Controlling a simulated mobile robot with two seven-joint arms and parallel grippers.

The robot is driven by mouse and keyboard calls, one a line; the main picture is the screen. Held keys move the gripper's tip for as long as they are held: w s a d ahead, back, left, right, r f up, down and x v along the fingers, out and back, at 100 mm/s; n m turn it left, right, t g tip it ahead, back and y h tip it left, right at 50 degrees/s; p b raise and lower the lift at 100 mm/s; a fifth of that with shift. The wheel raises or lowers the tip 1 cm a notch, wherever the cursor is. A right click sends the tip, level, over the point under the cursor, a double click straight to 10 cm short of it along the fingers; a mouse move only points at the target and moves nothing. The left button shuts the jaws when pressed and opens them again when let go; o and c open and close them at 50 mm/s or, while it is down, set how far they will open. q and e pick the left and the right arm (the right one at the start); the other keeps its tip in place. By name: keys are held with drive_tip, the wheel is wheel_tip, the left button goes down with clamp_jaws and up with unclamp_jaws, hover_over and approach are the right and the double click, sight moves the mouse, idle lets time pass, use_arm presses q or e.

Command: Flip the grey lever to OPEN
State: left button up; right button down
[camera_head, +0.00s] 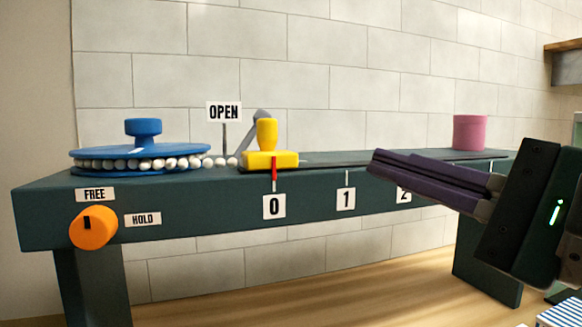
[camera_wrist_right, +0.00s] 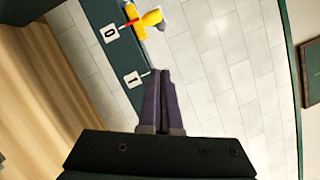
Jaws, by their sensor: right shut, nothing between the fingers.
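The grey lever (camera_head: 250,131) stands behind the yellow slider (camera_head: 270,160) in the head view, and its lower part is partly hidden. It leans, with its top to the right, away from the OPEN sign (camera_head: 224,112) on its left. My right gripper (camera_head: 376,162) is shut and empty, in front of the bench near the 1 and 2 labels, to the right of the lever. In the right wrist view its fingers (camera_wrist_right: 159,72) lie together and point toward the bench near the 1 label. My left gripper is not in view.
A blue reel (camera_head: 140,152) with white beads sits at the bench's left end. An orange knob (camera_head: 93,228) is on the bench front (camera_head: 170,205) between FREE and HOLD labels. A pink cylinder (camera_head: 470,132) stands at the right. The bench top between slider and cylinder looks clear.

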sight(320, 164)
idle(0.3)
drive_tip(key=p+x, duration=0.1)
drive_tip(key=x, duration=0.9)
drive_tip(key=shift+w+a+r, duration=0.1)
drive_tip(key=shift+w+r, duration=0.05)
drive_tip(key=shift+w+a+r+p, duration=0.1)
drive_tip(key=shift+a+r+p, duration=0.25)
drive_tip(key=shift+a+p, duration=0.15)
drive_tip(key=shift+w+a+r+p, duration=0.1)
drive_tip(key=shift+a+r+p, duration=0.25)
drive_tip(key=shift+a, duration=0.2)
drive_tip(key=shift+a+r, duration=0.1)
drive_tip(key=shift+a, duration=0.5)
